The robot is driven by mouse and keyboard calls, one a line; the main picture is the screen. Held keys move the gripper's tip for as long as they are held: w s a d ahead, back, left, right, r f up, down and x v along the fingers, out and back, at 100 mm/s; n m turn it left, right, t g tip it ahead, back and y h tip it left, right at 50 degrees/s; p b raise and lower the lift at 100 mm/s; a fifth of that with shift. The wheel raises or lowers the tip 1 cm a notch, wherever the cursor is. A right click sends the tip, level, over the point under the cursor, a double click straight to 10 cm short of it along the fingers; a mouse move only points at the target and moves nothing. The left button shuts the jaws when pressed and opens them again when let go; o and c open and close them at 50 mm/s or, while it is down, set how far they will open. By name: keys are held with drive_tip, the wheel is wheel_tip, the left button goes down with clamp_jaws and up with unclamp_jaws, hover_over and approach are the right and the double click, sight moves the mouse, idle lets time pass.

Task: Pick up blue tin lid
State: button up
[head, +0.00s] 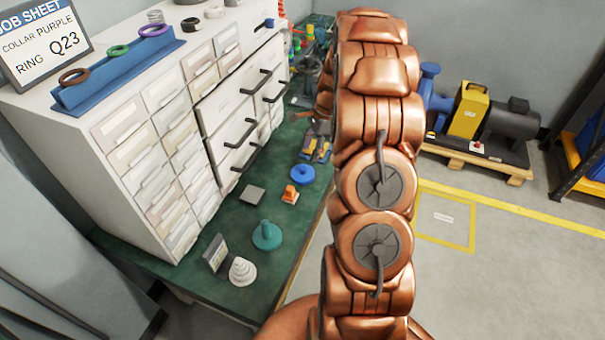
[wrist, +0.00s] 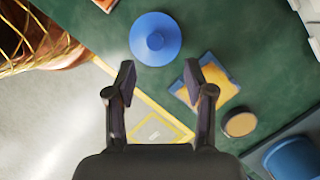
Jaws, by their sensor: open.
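The blue tin lid (wrist: 150,35) is a round blue disc with a small raised knob, lying on the green bench top. In the wrist view it is near the top, just beyond my fingertips and between their lines. My gripper (wrist: 160,85) is open, with nothing between its fingers. In the head view a round blue disc with a raised centre (head: 302,174), which looks like the same lid, lies on the green bench (head: 240,205).
An orange and blue item (wrist: 222,85) lies close to the right finger, with a round tan-topped piece (wrist: 240,124) beyond. A drawer cabinet (head: 120,140) stands left.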

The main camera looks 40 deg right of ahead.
sight(303, 168)
drive_tip(key=x, duration=0.3)
drive_tip(key=a+x, duration=0.1)
drive_tip(key=x, duration=0.2)
drive_tip(key=shift+s, duration=0.25)
clamp_jaws()
drive_tip(key=shift+r, duration=0.1)
idle(0.3)
